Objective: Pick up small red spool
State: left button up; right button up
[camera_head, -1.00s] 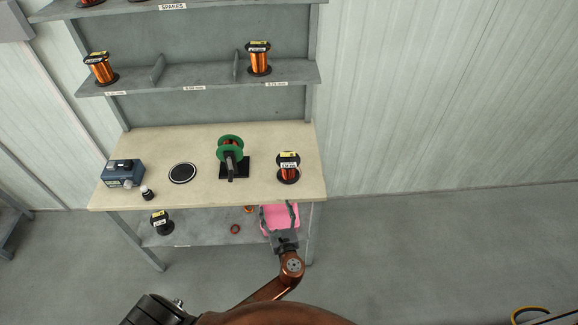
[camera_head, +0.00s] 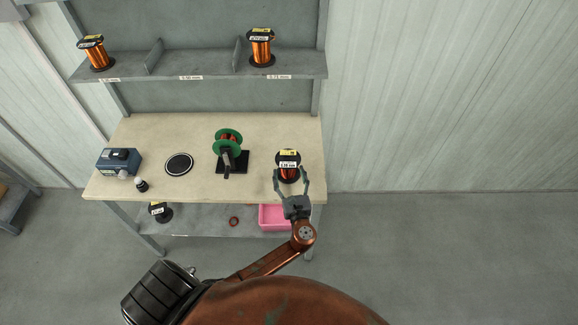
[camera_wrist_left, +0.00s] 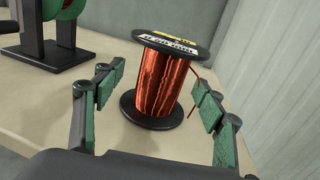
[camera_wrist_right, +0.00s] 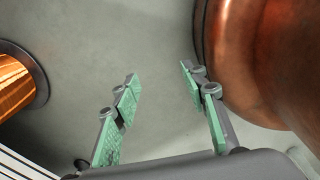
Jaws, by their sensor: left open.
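The small red spool (camera_head: 289,172) stands upright near the front right of the bench top. It has black end discs, red wire and a yellow and white label on top. In the left wrist view the spool (camera_wrist_left: 162,85) stands just ahead of my fingers, a loose wire end at its right. My left gripper (camera_head: 292,178) is open at the bench's front edge, a finger to each side of the spool's near side. In the left wrist view the left gripper (camera_wrist_left: 153,88) shows a gap to the spool. My right gripper (camera_wrist_right: 158,80) is open and empty, away from the bench.
A green spool on a black stand (camera_head: 229,150), a round black pad (camera_head: 179,164) and a blue box (camera_head: 119,162) share the bench (camera_head: 200,192). Orange spools (camera_head: 262,47) stand on the shelf above. A pink bin (camera_head: 272,217) is on the lower shelf.

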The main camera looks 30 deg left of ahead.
aim_at(289, 172)
pick_arm(q)
jog(key=x, duration=0.4)
jog(key=shift+w+d, duration=0.1)
jog(key=shift+d, duration=0.05)
jog(key=shift+w, duration=0.2)
jog(key=c, duration=1.7)
grip_shut()
pick_arm(e)
jog(key=shift+w+f, duration=0.15)
jog(key=shift+w, duration=0.6)
pick_arm(q)
jog(key=shift+r, duration=0.15)
